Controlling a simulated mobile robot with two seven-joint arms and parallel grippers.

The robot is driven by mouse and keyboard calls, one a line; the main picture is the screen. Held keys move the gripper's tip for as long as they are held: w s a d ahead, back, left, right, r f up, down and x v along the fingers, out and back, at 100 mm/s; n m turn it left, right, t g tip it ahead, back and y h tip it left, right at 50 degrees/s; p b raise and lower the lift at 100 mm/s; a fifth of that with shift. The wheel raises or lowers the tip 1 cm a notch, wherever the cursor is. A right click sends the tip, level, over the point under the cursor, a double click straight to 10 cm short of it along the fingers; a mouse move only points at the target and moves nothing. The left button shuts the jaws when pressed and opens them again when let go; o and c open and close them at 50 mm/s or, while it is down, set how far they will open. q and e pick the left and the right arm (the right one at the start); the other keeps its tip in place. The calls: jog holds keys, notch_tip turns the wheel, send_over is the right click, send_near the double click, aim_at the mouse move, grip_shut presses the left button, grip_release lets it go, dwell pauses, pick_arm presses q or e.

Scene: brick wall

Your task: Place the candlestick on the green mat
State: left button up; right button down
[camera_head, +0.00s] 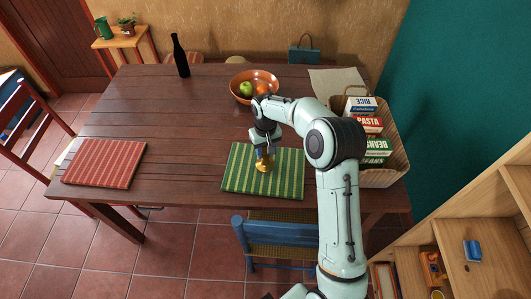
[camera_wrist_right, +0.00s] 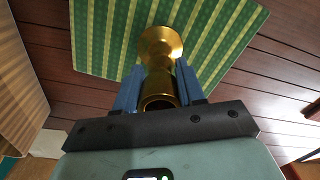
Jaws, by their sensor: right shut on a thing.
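A brass candlestick (camera_head: 265,164) is upright at the green striped mat (camera_head: 235,178) on the dark wooden table. My right gripper (camera_head: 264,148) is above the mat and shut on the candlestick's upper part. In the right wrist view the candlestick (camera_wrist_right: 160,80) stands between the two blue fingers (camera_wrist_right: 157,88), with its round base over the green mat (camera_wrist_right: 105,35). I cannot tell whether the base touches the mat. My left gripper is not in view.
An orange bowl of fruit (camera_head: 238,97) stands behind the mat. A wicker basket with several boxes (camera_head: 393,177) is to the right. A dark bottle (camera_head: 181,60) is at the back left, and a red striped mat (camera_head: 105,164) lies left. The table between the mats is clear.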

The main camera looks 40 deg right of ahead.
jog(key=shift+f, duration=0.85)
jog(key=shift+f, duration=0.1)
jog(key=c, duration=0.7)
grip_release()
jog(key=shift+f, duration=0.1)
notch_tip(320, 180, up, 12)
jog(key=shift+r+p, duration=0.2)
jog(key=shift+p, duration=0.3)
